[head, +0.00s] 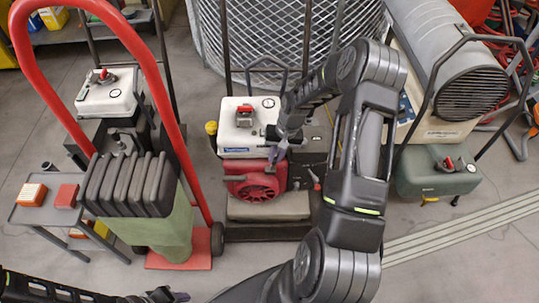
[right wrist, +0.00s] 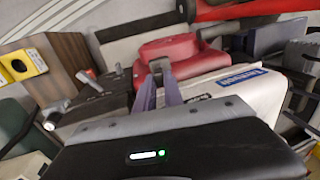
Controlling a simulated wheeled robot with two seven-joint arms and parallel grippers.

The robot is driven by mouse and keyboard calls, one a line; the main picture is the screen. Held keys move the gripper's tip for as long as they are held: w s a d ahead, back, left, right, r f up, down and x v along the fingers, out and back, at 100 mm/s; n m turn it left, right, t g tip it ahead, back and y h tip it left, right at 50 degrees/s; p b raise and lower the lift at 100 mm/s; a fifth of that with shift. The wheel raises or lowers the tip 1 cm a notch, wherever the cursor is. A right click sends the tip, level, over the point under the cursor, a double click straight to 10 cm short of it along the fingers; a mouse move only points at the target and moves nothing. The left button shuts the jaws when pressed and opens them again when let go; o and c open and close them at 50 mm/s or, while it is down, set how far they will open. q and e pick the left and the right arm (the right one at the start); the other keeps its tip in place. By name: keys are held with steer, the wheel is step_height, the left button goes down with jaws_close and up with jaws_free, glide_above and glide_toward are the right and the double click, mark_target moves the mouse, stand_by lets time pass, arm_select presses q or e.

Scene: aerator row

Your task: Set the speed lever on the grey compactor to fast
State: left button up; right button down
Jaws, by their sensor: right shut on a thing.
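The middle machine, which I take for the compactor, has a white tank (head: 235,137), a red engine cover (head: 258,184) and a grey lower deck (head: 268,207). My right gripper (head: 273,157) reaches down to the top edge of the red cover, beside the tank. In the right wrist view its two fingers (right wrist: 157,72) come together in front of the red cover (right wrist: 175,47). They are shut on a small part, seemingly the speed lever, which they mostly hide. The lever's setting cannot be read. My left gripper (head: 165,295) is at the bottom edge, its jaws unclear.
Short levers (right wrist: 88,82) stick out of a dark box beside the red cover. A red hand truck (head: 165,75) with a green load stands left, near a small grey cart (head: 35,215). A machine with a green tank (head: 435,178) stands right. The front floor is clear.

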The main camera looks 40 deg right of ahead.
steer(key=shift+s+d+f+t+y+b, duration=0.3)
steer(key=shift+s+d+t+y, duration=0.2)
steer(key=shift+d+t+y, duration=0.3)
steer(key=shift+a, duration=0.1)
steer(key=c, duration=1.4)
jaws_free()
steer(key=shift+c, duration=0.2)
steer(key=shift+r, duration=0.1)
steer(key=v, duration=0.7)
steer(key=shift+d+r+p, duration=0.2)
steer(key=shift+d+p, duration=0.05)
steer(key=shift+p, duration=0.15)
steer(key=shift+a, duration=0.1)
